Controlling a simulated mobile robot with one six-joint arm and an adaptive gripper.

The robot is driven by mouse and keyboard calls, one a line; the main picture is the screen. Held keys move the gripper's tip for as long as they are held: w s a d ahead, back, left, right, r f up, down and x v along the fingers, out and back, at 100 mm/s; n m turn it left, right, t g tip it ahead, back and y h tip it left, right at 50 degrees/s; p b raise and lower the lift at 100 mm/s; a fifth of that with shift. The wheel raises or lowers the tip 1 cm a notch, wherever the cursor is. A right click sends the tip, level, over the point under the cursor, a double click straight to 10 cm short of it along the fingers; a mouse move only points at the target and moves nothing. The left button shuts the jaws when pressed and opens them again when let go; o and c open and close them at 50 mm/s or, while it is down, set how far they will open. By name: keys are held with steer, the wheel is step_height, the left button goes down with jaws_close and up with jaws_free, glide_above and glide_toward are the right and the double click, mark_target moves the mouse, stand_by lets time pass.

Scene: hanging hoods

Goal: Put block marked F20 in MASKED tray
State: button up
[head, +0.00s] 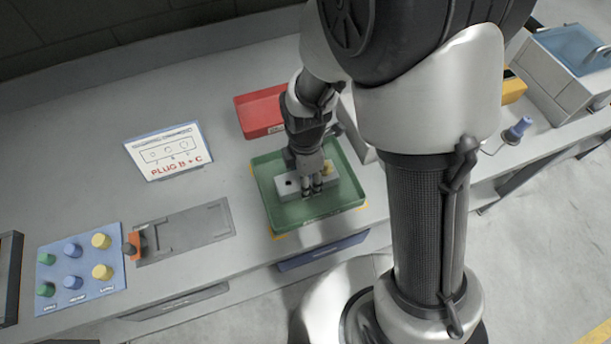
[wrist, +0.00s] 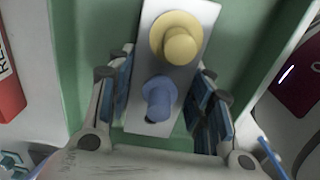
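A light grey block (head: 290,184) with a dark hole and a yellow peg lies in the green tray (head: 346,199). In the wrist view the block (wrist: 147,121) carries a yellow peg (wrist: 181,40) and a blue peg (wrist: 160,98). No F20 mark is legible on it. My gripper (head: 312,190) points down into the tray, and its fingers (wrist: 165,100) stand on either side of the block beside the blue peg. Whether both pads press on it I cannot tell. Tray labels are too small to read, so I cannot tell which is the MASKED tray.
A red tray (head: 258,112) stands behind the green one. On the left are a sign reading "PLUG B + C" (head: 168,152), a grey plate (head: 188,232) and a blue board of coloured knobs (head: 84,284). A blue drawer front (head: 322,250) is below the table edge.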

steer(key=o, duration=0.4)
step_height(320, 180, up, 12)
steer(key=p, duration=0.4)
steer(key=shift+r+p, duration=0.15)
steer(key=shift+p, duration=0.2)
steer(key=shift+r, duration=0.2)
steer(key=shift+s+d+r+m+t, duration=0.75)
steer(key=shift+s+d+r+m, duration=1.3)
steer(key=shift+r+m, duration=1.15)
steer(key=shift+s+d+r+m+t, duration=0.8)
steer(key=shift+s+d+r+m, duration=1.25)
steer(key=shift+m, duration=1.8)
steer(key=shift+s+d+r+m+t, duration=0.75)
steer(key=shift+s+d+r+m, duration=0.7)
steer(key=shift+s+r+m, duration=1.55)
steer(key=shift+w+r+m, duration=0.2)
steer(key=shift+w+m, duration=0.2)
steer(key=shift+m, duration=0.15)
